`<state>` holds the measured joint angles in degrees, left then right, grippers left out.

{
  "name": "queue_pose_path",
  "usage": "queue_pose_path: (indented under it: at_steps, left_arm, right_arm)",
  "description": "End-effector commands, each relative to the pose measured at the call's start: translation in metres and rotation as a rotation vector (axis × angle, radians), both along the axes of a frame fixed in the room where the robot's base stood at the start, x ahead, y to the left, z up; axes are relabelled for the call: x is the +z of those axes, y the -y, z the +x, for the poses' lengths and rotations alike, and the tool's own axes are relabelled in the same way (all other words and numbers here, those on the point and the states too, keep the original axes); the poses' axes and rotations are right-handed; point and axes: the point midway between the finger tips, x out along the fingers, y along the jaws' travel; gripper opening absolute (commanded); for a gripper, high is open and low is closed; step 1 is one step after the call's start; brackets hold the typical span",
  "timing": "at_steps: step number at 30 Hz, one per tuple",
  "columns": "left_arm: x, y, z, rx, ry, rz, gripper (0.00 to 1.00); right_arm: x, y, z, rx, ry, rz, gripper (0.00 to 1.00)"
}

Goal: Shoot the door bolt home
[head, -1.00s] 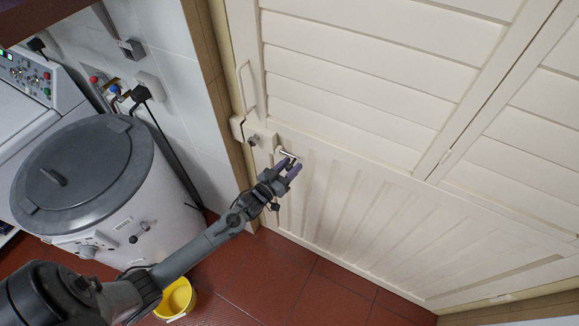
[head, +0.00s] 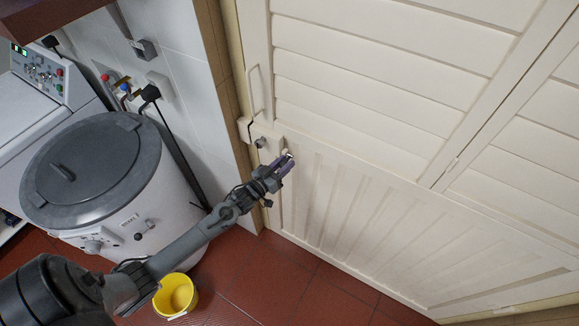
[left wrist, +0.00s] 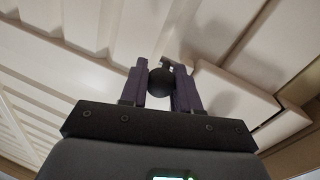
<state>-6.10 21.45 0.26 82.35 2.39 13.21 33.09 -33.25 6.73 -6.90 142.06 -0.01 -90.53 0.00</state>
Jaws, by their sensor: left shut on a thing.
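The door bolt is a cream block (head: 268,134) on the cream louvred door, near its left edge by the frame. A small grey round part (head: 260,142) shows on it. My left gripper (head: 286,163) is at the right end of the bolt, low beside the block. In the left wrist view its two purple-grey fingers (left wrist: 164,88) are shut on a dark round knob (left wrist: 160,82). The cream bolt body (left wrist: 230,88) runs to the right behind them. The gripper hides part of the bolt, and I cannot tell how far the rod reaches. My right gripper is out of view.
A vertical door handle (head: 257,92) stands above the bolt. A grey-lidded tub (head: 95,170) and a white washing machine (head: 45,85) are at left. A yellow bucket (head: 176,295) is on the red tiled floor (head: 270,280), which is clear at right.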

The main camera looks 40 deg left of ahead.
Motion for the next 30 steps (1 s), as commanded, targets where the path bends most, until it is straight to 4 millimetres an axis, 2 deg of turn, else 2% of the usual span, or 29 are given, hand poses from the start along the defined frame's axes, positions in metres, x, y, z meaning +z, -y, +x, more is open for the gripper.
queue_pose_path:
  at_steps: [3,4,9,23,30]
  left_arm:
    - [0.0,-0.003,0.0,0.008,-0.001,0.003,0.0]
    - [0.0,-0.004,0.0,0.008,-0.001,0.003,0.32]
    - [0.0,-0.003,0.0,0.007,0.0,0.003,0.56]
    - [-0.001,0.001,0.001,0.007,-0.001,0.002,0.56]
    - [-0.001,0.026,0.006,0.004,0.0,0.001,0.56]
  right_arm:
    - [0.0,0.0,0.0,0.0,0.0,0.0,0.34]
    - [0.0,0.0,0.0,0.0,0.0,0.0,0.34]
    - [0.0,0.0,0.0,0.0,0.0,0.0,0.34]
    - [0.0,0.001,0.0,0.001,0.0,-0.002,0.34]
    - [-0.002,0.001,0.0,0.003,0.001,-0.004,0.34]
